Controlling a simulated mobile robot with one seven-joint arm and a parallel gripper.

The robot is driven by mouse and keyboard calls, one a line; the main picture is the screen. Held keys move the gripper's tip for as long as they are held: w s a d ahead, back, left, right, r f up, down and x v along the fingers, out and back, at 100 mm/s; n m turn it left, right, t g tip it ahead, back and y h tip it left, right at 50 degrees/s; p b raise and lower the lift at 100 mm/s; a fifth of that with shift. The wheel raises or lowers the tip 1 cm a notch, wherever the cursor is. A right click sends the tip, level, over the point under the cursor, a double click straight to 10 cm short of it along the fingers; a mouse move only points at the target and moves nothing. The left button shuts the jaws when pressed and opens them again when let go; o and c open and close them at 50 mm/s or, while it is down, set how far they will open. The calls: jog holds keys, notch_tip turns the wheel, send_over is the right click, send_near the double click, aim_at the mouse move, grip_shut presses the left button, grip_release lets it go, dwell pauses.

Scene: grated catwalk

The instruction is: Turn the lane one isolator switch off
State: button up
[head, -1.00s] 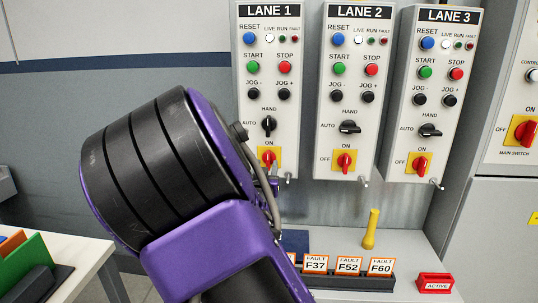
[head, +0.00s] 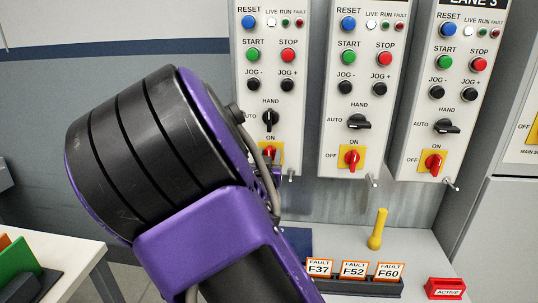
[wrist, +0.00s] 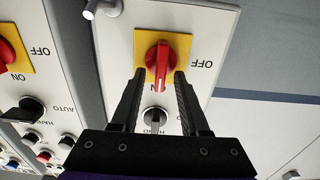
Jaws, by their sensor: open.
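The lane one isolator (head: 268,151) is a red rotary knob on a yellow plate low on the leftmost grey panel, partly hidden behind my arm in the head view. In the wrist view, which is upside down, the red knob (wrist: 161,62) has its handle in line with the ON mark, and OFF is at its right. My gripper (wrist: 159,74) is open, with one dark finger on each side of the knob's handle end. I cannot tell whether either finger touches it. My arm hides the gripper in the head view.
The lane two isolator (head: 351,159) and lane three isolator (head: 433,164) sit on neighbouring panels. A black hand/auto selector (wrist: 155,114) lies between my fingers in the wrist view. A metal peg (wrist: 103,7) juts out beside the panel's edge. A yellow-handled tool (head: 378,229) stands below.

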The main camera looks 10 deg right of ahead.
grip_shut()
jog(key=shift+r+n+p, duration=0.1)
jog(key=shift+n+p, duration=0.2)
jog(key=n+p, duration=0.2)
jog(key=n, duration=0.2)
jog(key=a+n+p, duration=0.1)
jog(key=n+p, duration=0.2)
jog(key=n, duration=0.1)
jog(key=n+p, duration=0.3)
jog(key=n, duration=0.1)
jog(key=shift+w+a+f+n, duration=0.2)
jog(key=shift+f+n, duration=0.1)
jog(key=shift+f, duration=0.1)
jog(key=n, duration=0.2)
jog(key=n+p, duration=0.1)
jog(key=n, duration=0.1)
jog(key=shift+f+n, duration=0.3)
jog(key=shift+f, duration=0.05)
